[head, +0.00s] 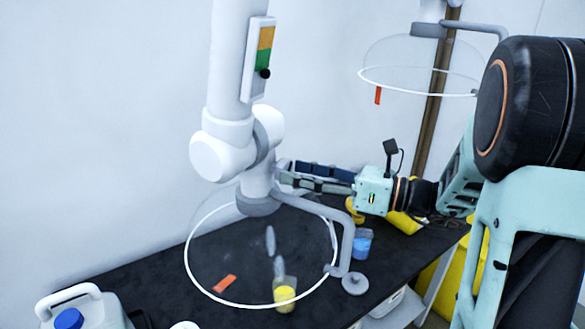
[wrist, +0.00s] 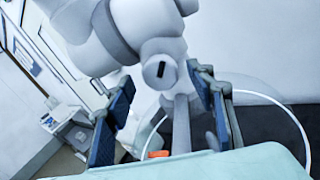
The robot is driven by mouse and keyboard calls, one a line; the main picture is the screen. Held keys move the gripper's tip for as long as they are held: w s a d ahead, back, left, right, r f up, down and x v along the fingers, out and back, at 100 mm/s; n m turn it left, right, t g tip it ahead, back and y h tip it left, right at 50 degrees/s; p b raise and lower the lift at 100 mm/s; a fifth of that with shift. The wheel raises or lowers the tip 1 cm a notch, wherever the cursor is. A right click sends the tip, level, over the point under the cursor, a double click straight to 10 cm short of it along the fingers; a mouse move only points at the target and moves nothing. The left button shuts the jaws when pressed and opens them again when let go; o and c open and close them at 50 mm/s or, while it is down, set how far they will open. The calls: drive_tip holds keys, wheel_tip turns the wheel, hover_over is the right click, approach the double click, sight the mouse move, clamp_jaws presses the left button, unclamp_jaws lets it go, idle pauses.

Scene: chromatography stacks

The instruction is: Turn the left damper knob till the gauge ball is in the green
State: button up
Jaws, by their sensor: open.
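The left extraction arm (head: 228,80) hangs over the dark bench and carries a gauge (head: 258,58) with an orange band above a green band. The dark gauge ball (head: 264,74) sits at the lower end of the green band, seemingly mostly below it. A round grey damper knob (wrist: 160,71) with a dark mark faces the wrist camera. My gripper (head: 283,176) is open beside the arm's lower joint. In the wrist view its fingers (wrist: 163,80) stand either side of the knob with gaps, not gripping it.
A clear hood with a white rim (head: 187,262) hangs below the arm, with a curved grey handle (head: 347,240) at its right. A yellow-capped vial (head: 284,294), a blue-topped cup (head: 362,243) and a white jug (head: 85,309) stand nearby. A second hood (head: 420,93) hangs at the right.

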drive_tip(key=shift+x, duration=1)
drive_tip(key=shift+d, duration=0.1)
drive_tip(key=shift+c, duration=0.3)
drive_tip(key=c, duration=1.1)
drive_tip(key=shift+f+n+b, duration=0.25)
drive_tip(key=shift+n+b, duration=0.75)
drive_tip(key=shift+b, duration=0.1)
drive_tip(key=shift+r+n+h+b, duration=0.15)
drive_tip(key=shift+n+b, duration=0.35)
drive_tip(key=shift+n, duration=0.15)
drive_tip(key=shift+r+n+h+b, duration=0.1)
drive_tip(key=shift+n+h+b, duration=0.05)
drive_tip(key=shift+n+b, duration=0.4)
drive_tip(key=o, duration=1.2)
drive_tip(key=shift+s, duration=0.1)
drive_tip(key=shift+c, duration=0.2)
